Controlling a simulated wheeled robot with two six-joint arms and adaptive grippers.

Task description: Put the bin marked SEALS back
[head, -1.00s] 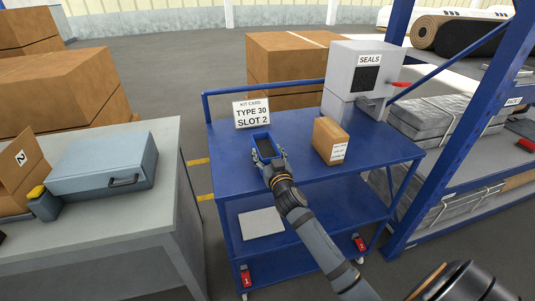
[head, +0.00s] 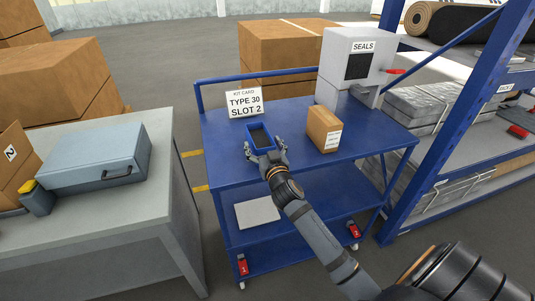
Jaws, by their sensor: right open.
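A small open-topped blue bin (head: 260,136) is on the blue cart's top, just in front of the kit card (head: 244,103) reading TYPE 30 SLOT 2. I see no label on the bin from here. My right gripper (head: 267,157) is open at the bin's near end, with its fingers close to the bin's near corners. I cannot tell whether they touch it. The SEALS sign (head: 363,46) is on a grey dispenser box (head: 338,60) with a dark front panel and a red lever, at the cart's back right. My left gripper is out of view.
A brown carton (head: 323,128) stands on the cart (head: 220,150), right of the bin. A grey table (head: 150,205) with a blue-grey case (head: 95,158) is at left. A blue rack (head: 430,150) stands close at right. The cart's front top is mostly clear.

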